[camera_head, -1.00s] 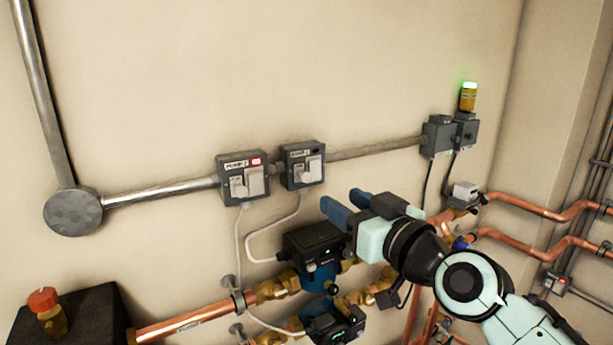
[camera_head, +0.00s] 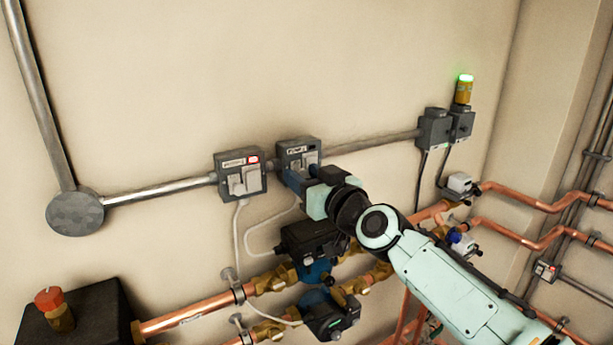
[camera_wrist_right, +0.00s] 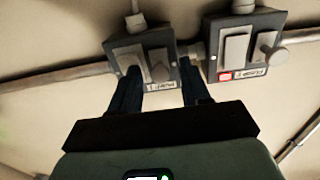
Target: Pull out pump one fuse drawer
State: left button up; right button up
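The pump one box (camera_head: 242,193) is the left of two grey boxes on the wall, with a red light. It carries two pale parts: a flat plate (camera_wrist_right: 235,50) and a smaller piece with a protruding grip (camera_wrist_right: 267,48), which looks like the fuse drawer. In the right wrist view the box (camera_wrist_right: 222,72) appears upside down at the upper right. My right gripper (camera_wrist_right: 160,78) is open and empty, its dark blue fingers at the neighbouring box (camera_wrist_right: 128,50), right of pump one. Whether they touch that box I cannot tell. My left gripper is out of view.
A metal conduit (camera_head: 160,190) runs along the wall through the boxes. Pumps (camera_head: 310,240) on copper pipes (camera_head: 200,318) stand below, with pale cables hanging above them. A green-lit beacon (camera_head: 464,90) is at the right. The wall above the boxes is bare.

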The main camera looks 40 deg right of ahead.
aim_at(303, 174)
grip_shut()
jog(key=shift+s+f+b, duration=0.1)
jog(key=shift+s+b, duration=0.2)
jog(key=shift+s, duration=0.2)
jog(key=shift+s+a+b, duration=0.2)
jog(key=shift+s+b, duration=0.15)
jog(key=shift+s, duration=0.75)
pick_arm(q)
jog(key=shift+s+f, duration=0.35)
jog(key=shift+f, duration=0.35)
pick_arm(e)
jog(key=shift+w, duration=0.1)
jog(key=shift+o, duration=0.9)
grip_release()
jog(key=shift+s, duration=0.2)
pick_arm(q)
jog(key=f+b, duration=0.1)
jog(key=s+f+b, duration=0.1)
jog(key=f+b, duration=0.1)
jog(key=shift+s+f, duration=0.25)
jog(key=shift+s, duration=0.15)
pick_arm(e)
jog(key=s+a, duration=0.1)
jog(key=s, duration=1.2)
jog(key=shift+a, duration=0.2)
